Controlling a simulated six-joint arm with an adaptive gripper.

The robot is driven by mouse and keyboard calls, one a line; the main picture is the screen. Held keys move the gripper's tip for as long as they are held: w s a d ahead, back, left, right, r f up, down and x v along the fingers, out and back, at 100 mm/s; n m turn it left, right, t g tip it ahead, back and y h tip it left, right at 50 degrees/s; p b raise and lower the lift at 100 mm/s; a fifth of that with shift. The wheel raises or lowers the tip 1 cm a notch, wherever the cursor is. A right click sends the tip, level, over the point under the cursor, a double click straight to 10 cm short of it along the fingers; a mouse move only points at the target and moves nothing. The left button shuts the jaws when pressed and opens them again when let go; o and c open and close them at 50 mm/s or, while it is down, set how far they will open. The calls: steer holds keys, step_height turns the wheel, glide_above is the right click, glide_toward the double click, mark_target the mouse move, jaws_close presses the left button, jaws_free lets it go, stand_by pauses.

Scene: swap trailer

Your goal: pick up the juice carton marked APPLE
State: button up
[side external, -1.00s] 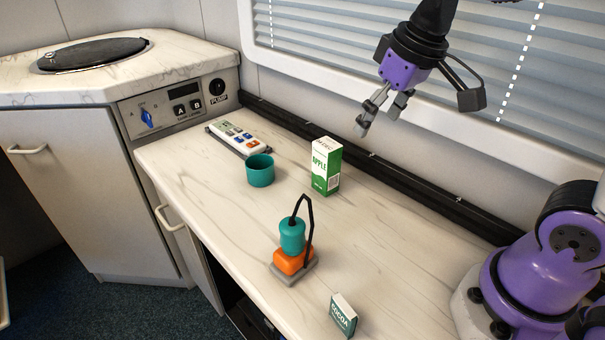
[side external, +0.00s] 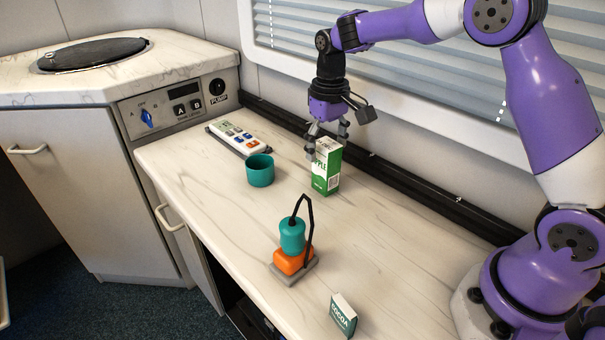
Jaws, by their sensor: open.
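The juice carton (side external: 326,175) is a white and green box standing upright on the counter near its back edge. Its front lettering, APPLE, is partly covered by a finger. My gripper (side external: 327,147) points down at the top of the carton. Its fingers are open, one on the left side of the carton's top and one on the right. I cannot tell whether either finger touches the carton.
A teal cup (side external: 260,172) stands left of the carton, with a remote-like keypad (side external: 239,138) behind it. A teal and orange lantern-like object (side external: 292,245) with a black handle stands in front. A cocoa box (side external: 343,315) is at the front edge. A black rail (side external: 400,188) runs along the wall.

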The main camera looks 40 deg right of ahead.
mark_target(326, 165)
step_height(326, 165, down, 5)
steer(key=shift+r, duration=0.1)
jaws_close()
stand_by(0.3)
